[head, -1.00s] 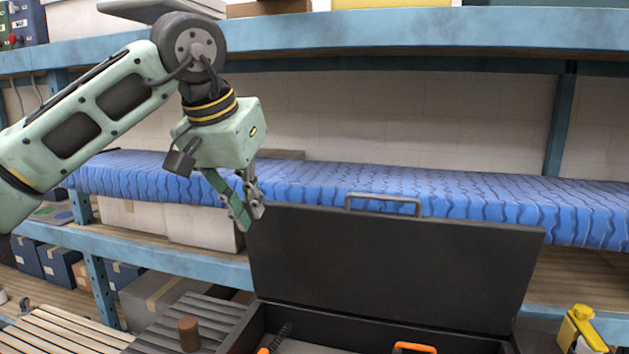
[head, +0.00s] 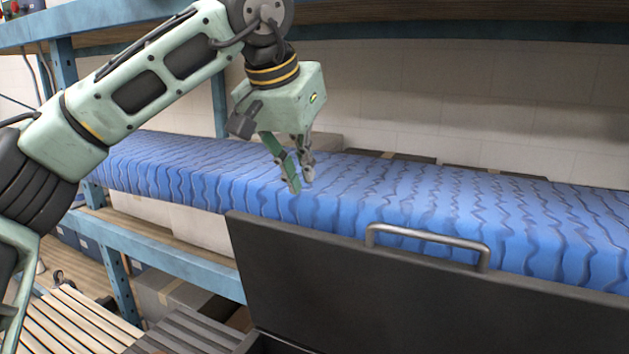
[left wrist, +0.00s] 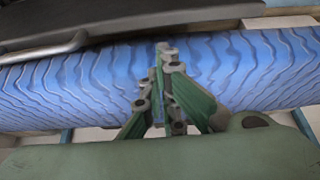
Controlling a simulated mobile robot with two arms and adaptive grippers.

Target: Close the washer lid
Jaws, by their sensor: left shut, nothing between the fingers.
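No washer shows; the lid in view is the dark lid (head: 340,290) of a black case, standing open and upright. A metal bar handle (head: 430,241) is on its top edge. My left gripper (head: 300,188) is shut and empty. In the head view its fingertips show just above the lid's top edge, left of the handle, against the blue surface. In the left wrist view the gripper (left wrist: 164,52) points at the blue surface, with the lid (left wrist: 130,17) and handle (left wrist: 45,48) at the top left. No contact is visible. My right gripper is out of view.
A long blue wavy-patterned surface (head: 400,195) runs along the shelving behind the lid. A blue shelf beam (head: 110,25) crosses above. A slatted wooden surface (head: 70,322) and a grey slatted one (head: 195,328) lie at the lower left.

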